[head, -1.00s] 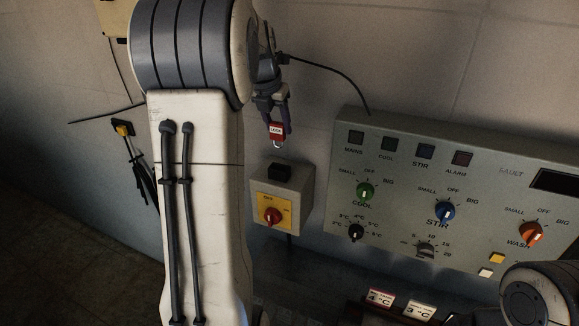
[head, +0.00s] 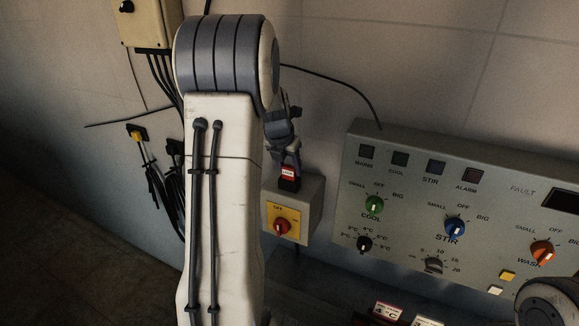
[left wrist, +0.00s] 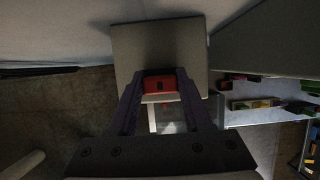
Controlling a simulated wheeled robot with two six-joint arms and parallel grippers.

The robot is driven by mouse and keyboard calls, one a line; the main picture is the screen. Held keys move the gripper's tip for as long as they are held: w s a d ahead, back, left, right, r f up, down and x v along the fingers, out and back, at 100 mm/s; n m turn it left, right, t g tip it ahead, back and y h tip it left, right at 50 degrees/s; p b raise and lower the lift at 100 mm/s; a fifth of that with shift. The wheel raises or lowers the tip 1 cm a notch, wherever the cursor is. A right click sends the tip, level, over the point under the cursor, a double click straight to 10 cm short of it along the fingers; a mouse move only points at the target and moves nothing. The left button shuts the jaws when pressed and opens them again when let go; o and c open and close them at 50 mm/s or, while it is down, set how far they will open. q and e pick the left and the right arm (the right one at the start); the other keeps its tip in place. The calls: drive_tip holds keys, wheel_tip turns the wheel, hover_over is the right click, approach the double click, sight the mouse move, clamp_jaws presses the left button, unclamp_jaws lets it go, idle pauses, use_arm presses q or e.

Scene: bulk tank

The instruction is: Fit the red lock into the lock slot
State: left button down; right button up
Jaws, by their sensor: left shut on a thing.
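The red lock (head: 288,172) with a white label is held in my left gripper (head: 287,163), which is shut on it. The lock is right above the black lock slot block (head: 289,185) on top of the grey switch box (head: 311,203). Its lower end meets the block in the picture; its shackle is hidden, and I cannot tell whether it is inside the slot. In the left wrist view the red lock (left wrist: 160,83) sits between the two fingers, in front of the grey box (left wrist: 165,42). My right gripper is out of view.
A red rotary switch (head: 282,226) on a yellow plate is on the box front. The control panel (head: 400,150) with several knobs stands close on the right. Black cables (head: 155,190) hang on the wall at left. My right arm shows at the lower right corner.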

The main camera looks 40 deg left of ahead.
use_arm(q)
drive_tip(key=shift+c, duration=1.6)
unclamp_jaws()
drive_tip(key=shift+f, duration=0.1)
drive_tip(key=shift+r, duration=0.4)
drive_tip(key=b+v, duration=0.2)
drive_tip(key=v, duration=1)
drive_tip(key=s+d+f+m+g+h, duration=0.1)
drive_tip(key=s+d+f+m, duration=0.1)
drive_tip(key=d+m, duration=0.65)
drive_tip(key=s+d+f+m, duration=0.2)
drive_tip(key=d+f+m, duration=0.1)
drive_tip(key=d+m, duration=0.55)
drive_tip(key=s+d+f+m+g+h, duration=0.1)
drive_tip(key=s+d+f+m, duration=0.1)
drive_tip(key=d+m, duration=0.6)
drive_tip(key=s+d+f+m+g, duration=0.1)
drive_tip(key=s+d+f+m, duration=0.2)
drive_tip(key=s+d+m, duration=0.3)
drive_tip(key=s+d+f+m+g, duration=0.1)
drive_tip(key=s+d+f+m, duration=0.3)
drive_tip(key=s+m, duration=0.7)
drive_tip(key=d+m, duration=0.2)
drive_tip(key=m, duration=0.2)
drive_tip(key=shift+s, duration=0.3)
